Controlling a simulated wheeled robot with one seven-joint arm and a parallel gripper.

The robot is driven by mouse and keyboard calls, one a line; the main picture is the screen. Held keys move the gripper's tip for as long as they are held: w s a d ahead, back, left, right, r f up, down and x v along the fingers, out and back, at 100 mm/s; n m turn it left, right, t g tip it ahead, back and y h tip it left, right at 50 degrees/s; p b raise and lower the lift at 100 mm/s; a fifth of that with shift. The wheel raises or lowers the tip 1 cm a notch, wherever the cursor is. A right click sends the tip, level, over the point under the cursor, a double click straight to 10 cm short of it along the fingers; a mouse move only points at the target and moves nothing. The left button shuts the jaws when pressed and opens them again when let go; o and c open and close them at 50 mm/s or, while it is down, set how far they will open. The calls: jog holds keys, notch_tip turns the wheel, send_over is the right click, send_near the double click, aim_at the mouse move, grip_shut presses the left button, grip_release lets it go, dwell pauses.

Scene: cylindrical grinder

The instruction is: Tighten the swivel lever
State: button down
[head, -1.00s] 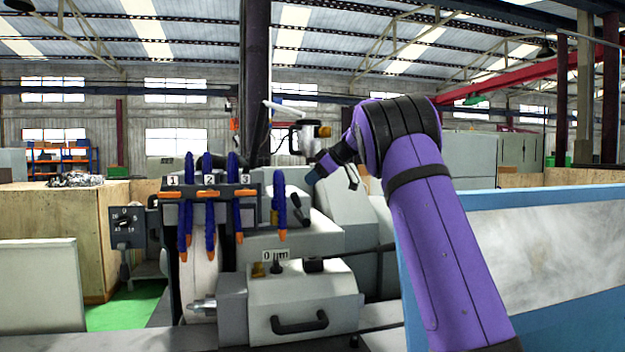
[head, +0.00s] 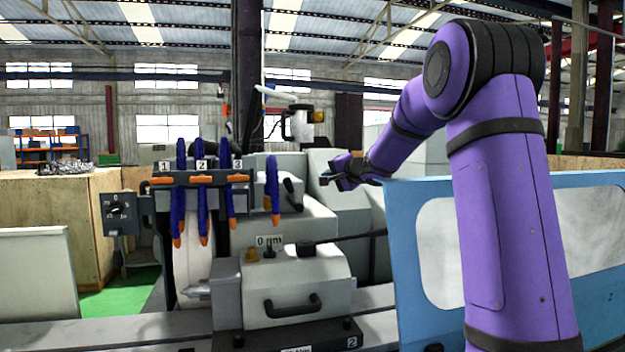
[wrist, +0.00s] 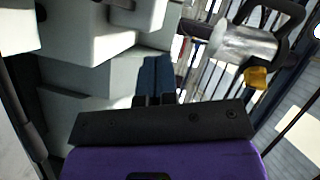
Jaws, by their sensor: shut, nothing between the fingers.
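My gripper (head: 326,178) is in the head view, right of centre, in the air in front of the machine's pale grey housings. It also shows in the wrist view (wrist: 155,92), where its dark fingers are together and empty. Which part is the swivel lever is not certain. A short black lever (head: 293,196) sits left of my gripper, beside the rightmost blue hose. My gripper appears apart from both.
Blue hoses with orange tips (head: 202,200) hang from a numbered rack. A grey block with a black handle (head: 292,305) stands in front. A blue panel with a window (head: 430,245) stands at right, close to my arm. A silver jug-like part (wrist: 245,42) shows in the wrist view.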

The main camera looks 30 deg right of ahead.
send_near(289, 184)
jog(key=w+d, duration=0.4)
jog(key=w, duration=0.1)
jog(key=shift+w+a+f, duration=0.2)
jog(key=shift+w+a, duration=0.45)
jog(key=shift+a, duration=0.15)
jog(key=shift+w+a+f, duration=0.15)
jog(key=shift+w+a, duration=0.45)
jog(key=shift+a, duration=0.25)
jog(key=shift+w+a+f+n+g, duration=0.15)
jog(key=shift+a+n+g, duration=0.05)
jog(key=shift+a+n, duration=0.2)
jog(key=shift+w+a+f+n+g, duration=0.1)
jog(key=shift+w+a+n+g, duration=0.15)
jog(key=shift+a, duration=0.3)
jog(key=shift+s+h, duration=0.1)
jog(key=shift+h, duration=0.3)
jog(key=shift+a, duration=0.15)
